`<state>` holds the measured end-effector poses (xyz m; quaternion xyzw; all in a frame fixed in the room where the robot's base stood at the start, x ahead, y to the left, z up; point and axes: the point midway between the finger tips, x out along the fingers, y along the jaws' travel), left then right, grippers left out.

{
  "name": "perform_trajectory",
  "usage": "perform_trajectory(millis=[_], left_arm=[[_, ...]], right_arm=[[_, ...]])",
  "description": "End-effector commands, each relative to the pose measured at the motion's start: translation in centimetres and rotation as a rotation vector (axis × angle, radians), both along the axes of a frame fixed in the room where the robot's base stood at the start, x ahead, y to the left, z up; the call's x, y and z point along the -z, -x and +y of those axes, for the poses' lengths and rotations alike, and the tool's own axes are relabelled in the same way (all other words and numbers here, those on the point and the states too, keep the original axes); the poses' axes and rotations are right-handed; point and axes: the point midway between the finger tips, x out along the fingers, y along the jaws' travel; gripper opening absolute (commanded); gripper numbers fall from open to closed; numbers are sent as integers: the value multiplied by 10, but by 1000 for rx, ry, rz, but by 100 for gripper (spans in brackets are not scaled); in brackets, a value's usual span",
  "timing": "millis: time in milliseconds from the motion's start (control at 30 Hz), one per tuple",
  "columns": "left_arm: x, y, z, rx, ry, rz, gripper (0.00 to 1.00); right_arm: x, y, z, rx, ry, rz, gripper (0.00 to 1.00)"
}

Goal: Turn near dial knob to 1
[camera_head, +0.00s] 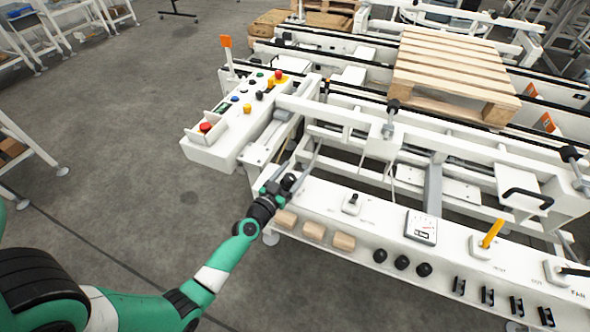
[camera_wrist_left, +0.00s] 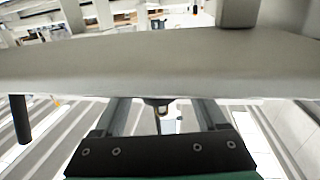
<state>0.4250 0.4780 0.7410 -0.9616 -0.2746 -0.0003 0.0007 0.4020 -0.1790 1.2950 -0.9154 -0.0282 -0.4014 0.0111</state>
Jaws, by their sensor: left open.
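The white front panel (camera_head: 330,240) carries several controls, and I cannot tell for certain which one is the near dial knob. A row of black round knobs (camera_head: 402,263) sits on its front face. A small black-topped switch (camera_head: 351,203) and a square dial gauge (camera_head: 421,228) sit on its top. My left gripper (camera_head: 298,163) is open and appears empty, above the panel's left end, left of these controls. In the left wrist view its two fingers (camera_wrist_left: 162,112) reach toward a pale bar (camera_wrist_left: 150,62) that hides their tips. My right gripper is not in view.
Wooden blocks (camera_head: 314,231) sit along the panel's left front. A yellow lever (camera_head: 492,233) and black clips (camera_head: 487,295) are to the right. A button box (camera_head: 230,125) stands behind left, and a wooden pallet (camera_head: 455,65) lies behind. Grey floor (camera_head: 130,150) is clear at left.

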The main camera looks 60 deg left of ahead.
Motion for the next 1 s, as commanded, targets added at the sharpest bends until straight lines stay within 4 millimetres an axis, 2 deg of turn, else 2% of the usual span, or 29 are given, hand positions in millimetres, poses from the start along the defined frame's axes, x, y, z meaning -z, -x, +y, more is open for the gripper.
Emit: perform_trajectory(millis=[100, 367, 767, 800, 1000], left_arm=[[0, -9, 5, 0, 2, -1, 74], [0, -10, 6, 0, 1, 0, 74], [0, -10, 6, 0, 1, 0, 4], [0, -10, 6, 0, 1, -1, 0], [-3, -11, 7, -15, 4, 2, 0]], right_arm=[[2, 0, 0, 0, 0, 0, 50], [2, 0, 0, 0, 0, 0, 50], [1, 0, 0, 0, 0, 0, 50], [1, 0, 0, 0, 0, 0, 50], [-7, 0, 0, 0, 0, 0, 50]])
